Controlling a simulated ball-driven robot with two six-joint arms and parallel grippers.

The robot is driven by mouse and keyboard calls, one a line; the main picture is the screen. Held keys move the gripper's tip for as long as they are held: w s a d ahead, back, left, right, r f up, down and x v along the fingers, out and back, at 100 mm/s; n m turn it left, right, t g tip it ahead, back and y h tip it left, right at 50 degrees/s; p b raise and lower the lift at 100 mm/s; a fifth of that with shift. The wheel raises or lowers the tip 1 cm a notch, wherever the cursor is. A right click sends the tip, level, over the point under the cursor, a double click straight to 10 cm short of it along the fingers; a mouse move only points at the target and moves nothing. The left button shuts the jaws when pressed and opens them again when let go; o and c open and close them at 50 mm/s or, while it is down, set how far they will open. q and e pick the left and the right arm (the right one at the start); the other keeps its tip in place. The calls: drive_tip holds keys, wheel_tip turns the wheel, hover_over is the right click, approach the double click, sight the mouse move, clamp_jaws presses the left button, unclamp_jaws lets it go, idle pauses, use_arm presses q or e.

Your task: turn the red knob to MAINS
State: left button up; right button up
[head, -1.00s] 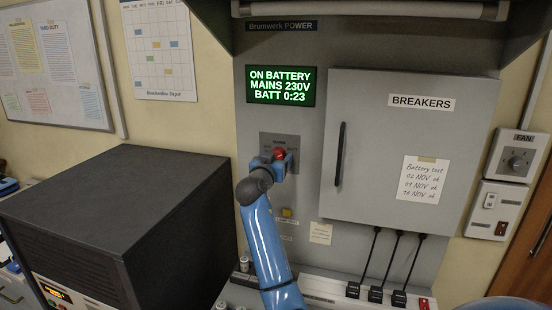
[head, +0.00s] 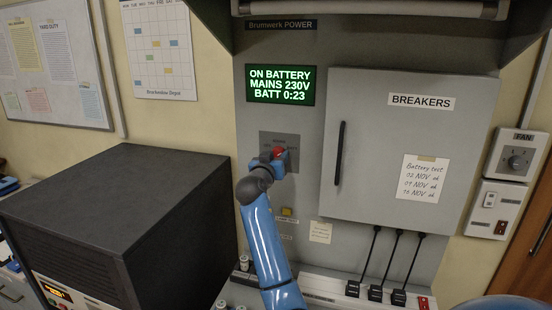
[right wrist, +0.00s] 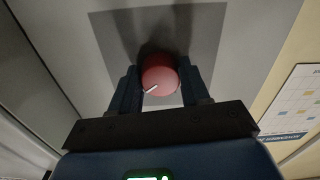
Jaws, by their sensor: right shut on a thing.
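The red knob (head: 278,153) sits on a grey plate (head: 292,140) on the power panel, below the green display (head: 280,86), which reads ON BATTERY, MAINS 230V, BATT 0:23. My right gripper (head: 279,160) is at the knob, partly covering the plate's lettering. In the right wrist view the knob (right wrist: 160,78) is between the two dark fingers (right wrist: 159,88), which are shut on it. A white pointer line on the knob points to the lower left in that view. The plate's position labels are too small or hidden to read. My left gripper is not in view.
A closed BREAKERS door (head: 390,150) with a handle (head: 340,153) is right of the knob. A yellow button (head: 287,212) is below it. A large dark cabinet (head: 115,215) stands at the left. Several black plugs (head: 376,293) sit in a strip at the bottom.

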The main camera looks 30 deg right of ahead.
drive_tip(key=n+p, duration=0.3)
drive_tip(key=n, duration=0.7)
drive_tip(key=shift+n+p, duration=0.3)
drive_tip(key=shift+n, duration=0.1)
idle(0.3)
drive_tip(key=o, duration=1.1)
drive_tip(key=shift+c, duration=0.2)
drive_tip(key=shift+s, duration=0.1)
